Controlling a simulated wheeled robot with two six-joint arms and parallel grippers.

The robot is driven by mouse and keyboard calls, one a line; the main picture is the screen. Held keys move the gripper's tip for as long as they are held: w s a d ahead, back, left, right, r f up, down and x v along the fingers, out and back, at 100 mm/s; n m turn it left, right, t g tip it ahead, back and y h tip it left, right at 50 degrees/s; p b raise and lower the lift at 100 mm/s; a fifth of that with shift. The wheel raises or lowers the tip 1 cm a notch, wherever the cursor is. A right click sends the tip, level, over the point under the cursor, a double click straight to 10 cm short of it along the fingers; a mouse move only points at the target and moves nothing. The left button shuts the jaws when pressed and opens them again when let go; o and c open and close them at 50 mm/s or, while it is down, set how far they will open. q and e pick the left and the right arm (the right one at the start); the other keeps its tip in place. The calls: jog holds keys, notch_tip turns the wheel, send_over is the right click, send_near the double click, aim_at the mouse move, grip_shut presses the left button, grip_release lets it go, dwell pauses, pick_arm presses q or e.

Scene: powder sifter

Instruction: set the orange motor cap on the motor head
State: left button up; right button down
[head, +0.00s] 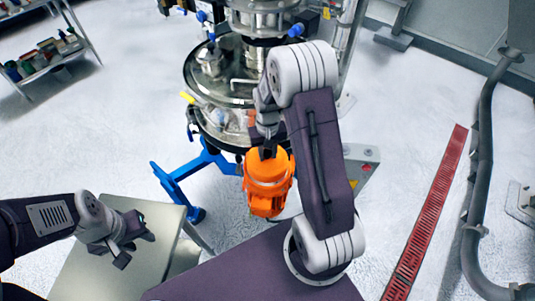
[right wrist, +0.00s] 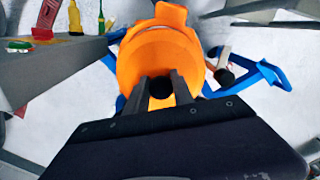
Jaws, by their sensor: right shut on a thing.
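The orange motor cap (head: 268,188) hangs below my right gripper (head: 267,151) in the head view, in front of the steel sifter. In the right wrist view the cap (right wrist: 150,52) fills the upper middle. The two dark fingers of my right gripper (right wrist: 161,90) are shut on it around a dark round part at its centre. My left gripper (head: 136,248) is over the grey table at lower left, its fingers apart and empty. I cannot make out the motor head as a separate thing; the cap and my right arm may hide it.
The steel sifter (head: 228,78) stands behind the cap on a blue frame (head: 178,182). A grey table (head: 85,272) is at lower left. A shelf with bottles (head: 42,63) stands at the far left. A red floor grate (head: 428,215) and pipes (head: 484,150) are at right. Floor between is clear.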

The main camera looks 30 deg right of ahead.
jog(key=shift+w+f, duration=0.2)
jog(key=shift+f, duration=0.4)
jog(key=shift+s, duration=0.15)
jog(key=shift+f, duration=0.2)
jog(key=c, duration=1.1)
grip_release()
jog(key=shift+f, duration=0.1)
notch_tip(320, 180, up, 13)
jog(key=s+a+f, duration=0.1)
jog(key=s+a, duration=0.1)
jog(key=s, duration=0.2)
jog(key=s+a+f+n, duration=0.1)
jog(key=s+a+f, duration=0.1)
jog(key=s+a, duration=0.1)
jog(key=s+a+f+n+t+b, duration=0.1)
jog(key=s+a+f, duration=0.1)
jog(key=s, duration=0.3)
jog(key=shift+s+a+f, duration=0.1)
jog(key=shift+s+a, duration=0.15)
jog(key=shift+s, duration=0.05)
